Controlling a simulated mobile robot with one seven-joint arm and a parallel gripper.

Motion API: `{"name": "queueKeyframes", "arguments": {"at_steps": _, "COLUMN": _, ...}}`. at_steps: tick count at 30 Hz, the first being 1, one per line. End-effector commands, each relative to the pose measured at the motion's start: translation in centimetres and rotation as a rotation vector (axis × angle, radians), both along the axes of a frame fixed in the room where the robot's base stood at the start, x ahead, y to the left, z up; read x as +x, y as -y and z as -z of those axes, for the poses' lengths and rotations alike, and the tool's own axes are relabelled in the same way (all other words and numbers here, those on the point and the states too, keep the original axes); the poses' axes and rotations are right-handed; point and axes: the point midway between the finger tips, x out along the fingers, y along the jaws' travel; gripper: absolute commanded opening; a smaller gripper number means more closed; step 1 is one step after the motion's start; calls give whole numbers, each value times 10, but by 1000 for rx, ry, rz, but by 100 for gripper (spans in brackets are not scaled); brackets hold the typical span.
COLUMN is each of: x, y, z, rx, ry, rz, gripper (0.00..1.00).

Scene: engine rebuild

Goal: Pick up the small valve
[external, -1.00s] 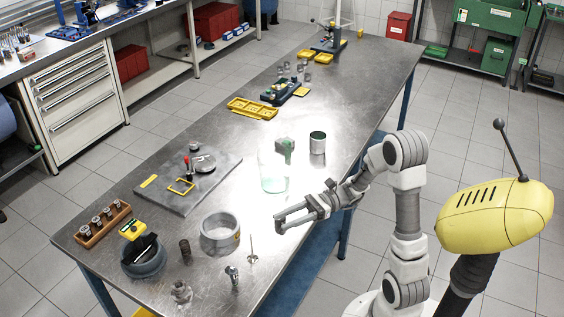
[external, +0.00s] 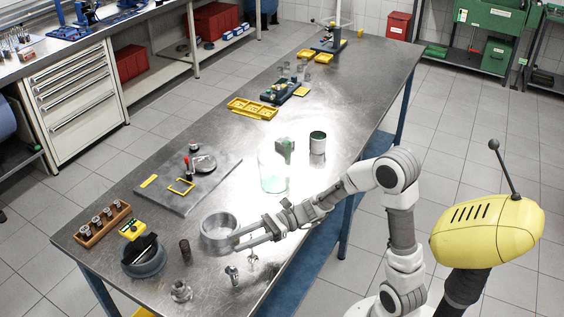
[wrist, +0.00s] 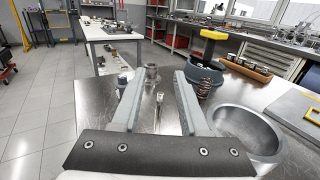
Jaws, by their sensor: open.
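The small valve (external: 252,262) is a thin metal piece on the near part of the steel workbench, partly covered by my gripper (external: 239,240) in the external view. In the wrist view the valve (wrist: 159,98) shows as a slim upright stem between the two fingers (wrist: 155,82). My gripper is open and empty, held low over the bench beside the large metal ring. I cannot tell how far the fingers are from the stem or how high they are above it.
The wide metal ring (external: 219,232) stands left of my gripper. A bolt-like part (external: 232,275), a metal fitting (external: 181,291) and a dark spring (external: 186,251) stand nearby. A dark pot (external: 143,262) and a wooden rack (external: 103,226) stand farther left. The bench's near edge is close.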

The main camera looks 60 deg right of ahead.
Motion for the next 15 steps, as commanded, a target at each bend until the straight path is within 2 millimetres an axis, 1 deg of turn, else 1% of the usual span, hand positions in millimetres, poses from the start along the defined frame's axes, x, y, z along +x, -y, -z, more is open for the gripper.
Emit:
{"name": "queueKeyframes", "arguments": {"at_steps": 7, "x": 1, "y": -2, "z": -1, "rx": 0, "ry": 0, "rz": 0, "gripper": 44}}
{"name": "queueKeyframes", "arguments": {"at_steps": 11, "x": 1, "y": -2, "z": 0, "rx": 0, "ry": 0, "rz": 0, "gripper": 20}}
{"name": "queueKeyframes", "arguments": {"at_steps": 12, "x": 1, "y": -2, "z": 0, "rx": 0, "ry": 0, "rz": 0, "gripper": 13}}
{"name": "queueKeyframes", "arguments": {"at_steps": 14, "x": 1, "y": -2, "z": 0, "rx": -1, "ry": -1, "rz": 0, "gripper": 2}}
{"name": "queueKeyframes", "arguments": {"at_steps": 15, "x": 1, "y": -1, "z": 0, "rx": -1, "ry": -1, "rz": 0, "gripper": 0}}
